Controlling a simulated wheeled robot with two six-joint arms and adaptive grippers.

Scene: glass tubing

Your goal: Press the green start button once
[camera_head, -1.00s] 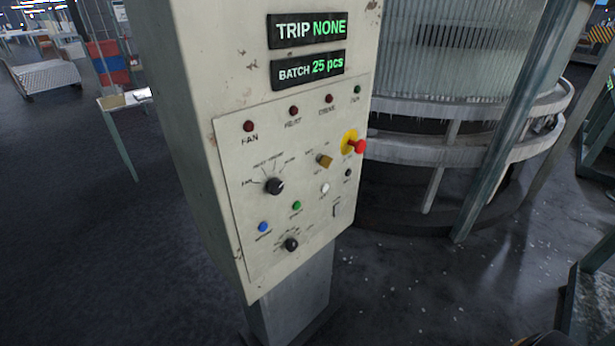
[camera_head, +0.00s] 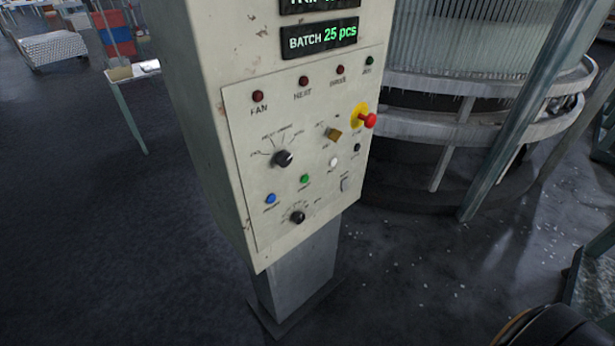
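The green start button (camera_head: 305,179) is a small round green button on the lower middle of the control panel (camera_head: 240,140). The panel is on the face of a worn cream cabinet on a grey post. A blue button (camera_head: 270,198) is to its lower left and a white button (camera_head: 333,162) to its upper right. A black rotary knob (camera_head: 283,158) is above it and another (camera_head: 297,217) below. Nothing touches the green button. Neither of my grippers is in view.
A red emergency stop (camera_head: 369,120) on a yellow plate sticks out at the panel's right edge. A yellow key switch (camera_head: 333,134) is beside it. A large round machine (camera_head: 450,85) stands behind to the right. The floor left of the cabinet is open.

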